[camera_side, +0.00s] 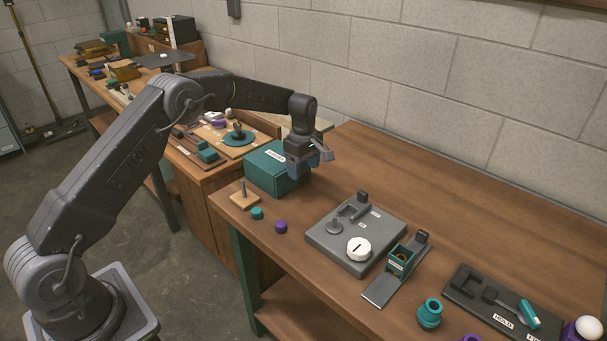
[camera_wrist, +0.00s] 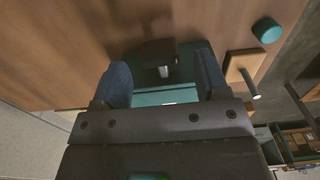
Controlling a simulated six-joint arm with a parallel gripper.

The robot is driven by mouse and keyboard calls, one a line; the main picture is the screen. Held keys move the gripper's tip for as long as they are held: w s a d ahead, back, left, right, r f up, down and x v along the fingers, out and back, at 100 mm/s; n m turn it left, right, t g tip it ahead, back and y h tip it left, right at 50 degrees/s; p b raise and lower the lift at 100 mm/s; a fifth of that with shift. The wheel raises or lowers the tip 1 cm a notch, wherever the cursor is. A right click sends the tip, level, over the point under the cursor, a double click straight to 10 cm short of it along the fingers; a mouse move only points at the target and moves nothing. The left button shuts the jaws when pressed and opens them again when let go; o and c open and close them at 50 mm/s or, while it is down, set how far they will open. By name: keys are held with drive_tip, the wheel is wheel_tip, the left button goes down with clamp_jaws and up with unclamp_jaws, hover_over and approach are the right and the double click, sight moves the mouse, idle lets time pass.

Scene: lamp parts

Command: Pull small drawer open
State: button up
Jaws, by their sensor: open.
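The small drawer unit is a teal box (camera_side: 265,166) with a white label on top, at the back left of the wooden bench in the side view. In the wrist view its teal surface (camera_wrist: 150,98) shows beyond my fingers. A dark handle (camera_wrist: 158,51) on a short light stem stands out from it. My gripper (camera_side: 314,160) is at the box's right side, pointing down, with blue fingers. In the wrist view my gripper (camera_wrist: 162,68) is open, with one finger on each side of the handle and visible gaps. The side view hides the handle and drawer front behind my gripper.
A wooden peg base (camera_side: 244,198), a teal cap (camera_side: 257,213) and a purple cap (camera_side: 281,227) lie in front of the box. A grey fixture (camera_side: 355,233) with a white dial stands to the right. The bench behind it is clear.

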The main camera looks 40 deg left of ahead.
drive_tip(key=shift+f, duration=1.4)
drive_tip(key=shift+c, duration=0.2)
clamp_jaws()
drive_tip(key=d, duration=1.1)
drive_tip(key=shift+d+r, duration=0.1)
drive_tip(key=shift+d, duration=0.05)
drive_tip(key=shift+o, duration=0.2)
unclamp_jaws()
